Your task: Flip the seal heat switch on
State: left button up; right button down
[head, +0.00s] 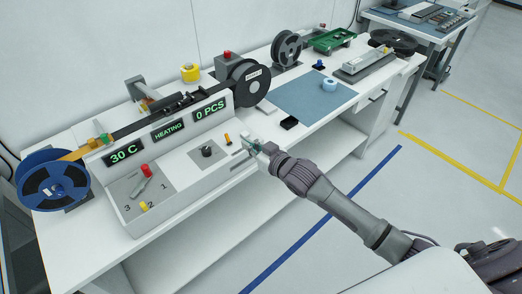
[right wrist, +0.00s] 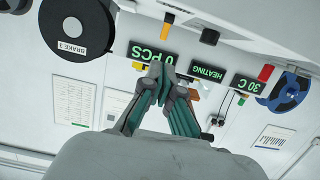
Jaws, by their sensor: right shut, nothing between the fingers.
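The test handler (head: 180,185) has a sloped front with green displays reading "30 C", "HEATING" and "0 PCS". A small orange toggle (head: 227,139) stands up on its right control panel, near a black knob (head: 207,151). In the right wrist view, the orange toggle (right wrist: 168,17) and the black knob (right wrist: 209,37) show near the top edge. No label naming the seal heat switch is readable. My right gripper (head: 250,143) is shut and empty, just right of the toggle and apart from it. Its closed fingers also show in the right wrist view (right wrist: 163,72). My left gripper is not in view.
A red-tipped lever (head: 145,170) sits on the left panel marked 1, 2, 3. A blue reel (head: 52,190) is at left, a dark reel (head: 249,82) at right. A black block (head: 290,123) and blue mat (head: 315,92) lie further right on the bench.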

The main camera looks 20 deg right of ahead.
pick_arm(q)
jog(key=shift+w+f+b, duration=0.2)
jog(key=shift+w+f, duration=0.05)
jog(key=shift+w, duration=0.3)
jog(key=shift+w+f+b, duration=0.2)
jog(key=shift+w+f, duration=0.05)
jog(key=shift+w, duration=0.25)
pick_arm(e)
jog(key=v, duration=0.2)
jog(key=r+v, duration=0.1)
jog(key=v, duration=0.1)
jog(key=shift+s+d+r, duration=0.1)
jog(key=shift+s+r, duration=0.05)
jog(key=shift+s, duration=0.1)
